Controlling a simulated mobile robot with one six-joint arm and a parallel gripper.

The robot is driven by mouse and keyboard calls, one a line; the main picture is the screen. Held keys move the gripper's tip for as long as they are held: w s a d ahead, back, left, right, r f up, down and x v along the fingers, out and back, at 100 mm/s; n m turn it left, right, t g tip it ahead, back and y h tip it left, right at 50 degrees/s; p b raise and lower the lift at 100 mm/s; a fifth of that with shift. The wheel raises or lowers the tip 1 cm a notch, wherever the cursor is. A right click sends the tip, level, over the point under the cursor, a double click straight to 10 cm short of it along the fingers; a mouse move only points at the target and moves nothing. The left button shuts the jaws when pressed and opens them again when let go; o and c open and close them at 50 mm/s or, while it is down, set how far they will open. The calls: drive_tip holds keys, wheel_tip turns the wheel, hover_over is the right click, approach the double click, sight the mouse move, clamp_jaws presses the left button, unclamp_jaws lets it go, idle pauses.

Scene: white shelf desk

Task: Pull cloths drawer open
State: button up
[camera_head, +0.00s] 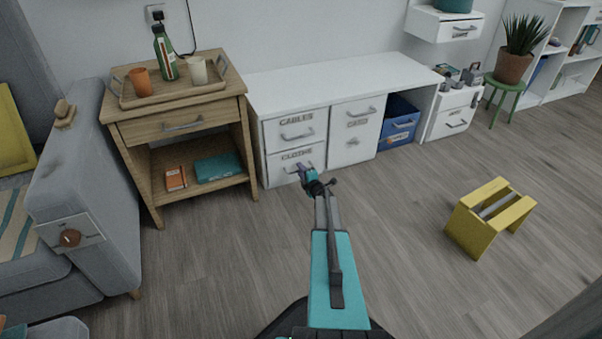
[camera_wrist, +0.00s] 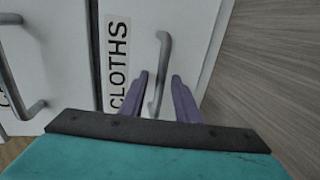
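The cloths drawer (camera_head: 279,173) is the lower left drawer of the white desk, and its front sits flush with the desk. In the wrist view its front (camera_wrist: 192,45) carries a "CLOTHS" label (camera_wrist: 118,62) and a grey bar handle (camera_wrist: 165,55). My gripper (camera_head: 303,170) is in front of this drawer in the head view and hides part of its front and handle. In the wrist view my gripper (camera_wrist: 162,84) is open, with one purple finger on each side of the handle. Gaps show between fingers and handle; I cannot tell how deep the handle sits between them.
The closed cables drawer (camera_head: 285,127) is directly above. A cupboard door (camera_head: 352,140) and a blue bin (camera_head: 398,127) are to the right. A wooden side table (camera_head: 180,125) stands close on the left. A yellow stool (camera_head: 478,231) is at right; the floor before the desk is clear.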

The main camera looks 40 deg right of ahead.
drive_tip(key=shift+w+d+f, duration=0.1)
drive_tip(key=shift+w, duration=0.2)
clamp_jaws()
drive_tip(key=shift+s, duration=0.15)
